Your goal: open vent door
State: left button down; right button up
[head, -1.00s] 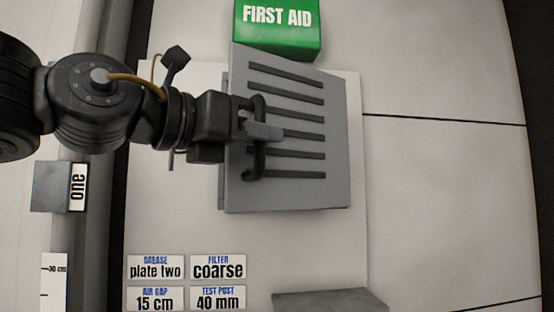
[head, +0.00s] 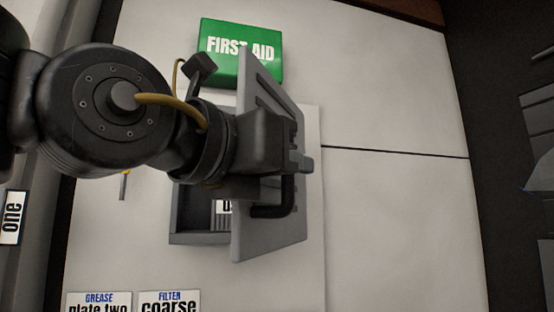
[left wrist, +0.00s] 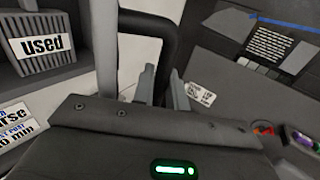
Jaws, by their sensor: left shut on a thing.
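The grey slatted vent door (head: 268,235) stands swung out from the wall in the head view, its left side nearer to me. Part of the vent box (head: 185,215) shows open to its left. My left gripper (head: 300,163) is shut on the door's black handle (head: 287,195); the handle also shows between the fingers in the left wrist view (left wrist: 152,35). A ribbed grey filter labelled "used" (left wrist: 42,57) sits inside the box in the left wrist view. My left arm hides part of the door and box. My right gripper is not in view.
A green first aid box (head: 225,65) is on the wall just above and behind the door. Label plates, including "coarse" (head: 170,303), are below. The pale wall right of the door is clear. A dark area with shelf-like shapes (head: 538,120) lies at far right.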

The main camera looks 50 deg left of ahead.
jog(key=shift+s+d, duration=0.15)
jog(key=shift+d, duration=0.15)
pick_arm(q)
jog(key=c, duration=1.5)
grip_release()
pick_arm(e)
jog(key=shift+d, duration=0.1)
pick_arm(q)
jog(key=shift+s, duration=0.3)
jog(key=shift+s+d+b, duration=0.15)
jog(key=shift+s+b, duration=0.15)
jog(key=shift+s, duration=1.35)
jog(key=shift+s+d+b, duration=0.15)
jog(key=shift+s+b, duration=0.15)
jog(key=shift+s, duration=1.4)
jog(key=shift+s+d+b, duration=0.15)
jog(key=shift+s+b, duration=0.15)
jog(key=shift+s, duration=1.35)
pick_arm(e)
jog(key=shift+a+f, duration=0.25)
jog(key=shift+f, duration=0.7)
